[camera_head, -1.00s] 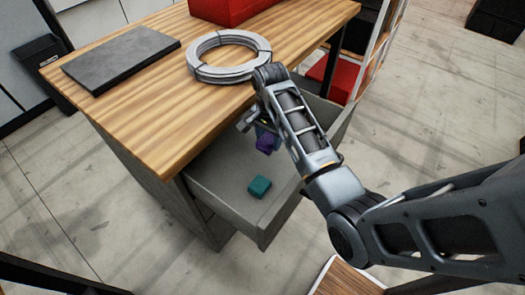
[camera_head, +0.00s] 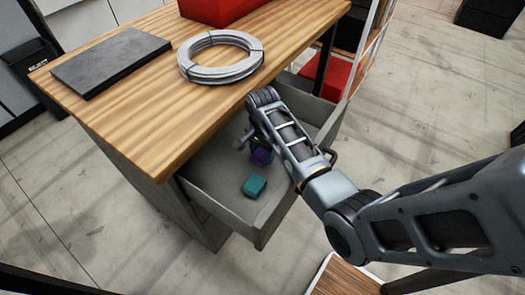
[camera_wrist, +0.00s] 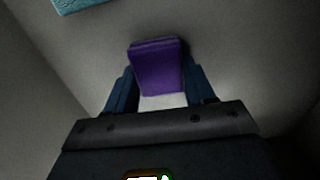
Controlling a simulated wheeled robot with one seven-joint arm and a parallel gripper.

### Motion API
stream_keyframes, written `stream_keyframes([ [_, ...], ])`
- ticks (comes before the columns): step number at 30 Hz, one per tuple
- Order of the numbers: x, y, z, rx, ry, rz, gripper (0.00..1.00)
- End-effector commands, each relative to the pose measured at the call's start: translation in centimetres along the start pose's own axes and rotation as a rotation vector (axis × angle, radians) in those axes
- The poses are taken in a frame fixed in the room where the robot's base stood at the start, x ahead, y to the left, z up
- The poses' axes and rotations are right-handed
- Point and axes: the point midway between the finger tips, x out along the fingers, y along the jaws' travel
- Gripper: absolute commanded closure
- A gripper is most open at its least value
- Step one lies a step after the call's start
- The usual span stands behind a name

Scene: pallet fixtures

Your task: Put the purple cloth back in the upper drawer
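The purple cloth (camera_head: 261,156) is a small folded block low inside the open upper drawer (camera_head: 215,200). My gripper (camera_head: 257,148) reaches down into the drawer, partly hidden by my own arm. In the wrist view the purple cloth (camera_wrist: 157,68) sits between the two dark blue fingers of my gripper (camera_wrist: 160,78), which close on its sides. The pale drawer floor shows behind it; whether the cloth touches that floor I cannot tell.
A teal block (camera_head: 254,186) lies in the drawer nearer its front; its edge shows in the wrist view (camera_wrist: 82,4). The wooden worktop (camera_head: 130,105) overhangs the drawer's back. A wire coil (camera_head: 220,57), grey slab (camera_head: 110,62) and red box (camera_head: 215,8) rest on it.

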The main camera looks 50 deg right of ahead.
Motion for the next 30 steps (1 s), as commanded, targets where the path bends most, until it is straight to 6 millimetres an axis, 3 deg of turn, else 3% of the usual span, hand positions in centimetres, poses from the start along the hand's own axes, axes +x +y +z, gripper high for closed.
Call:
stream_keyframes([
  [7,-0.1,0.0,0.0,0.0,0.0,0.0,0.22],
  [17,-0.6,-0.1,0.0,0.0,0.001,-0.002,0.22],
  [20,-1.8,-0.1,0.0,0.0,0.002,-0.003,0.22],
  [30,-8.6,-0.1,0.0,-0.001,0.002,-0.004,0.22],
])
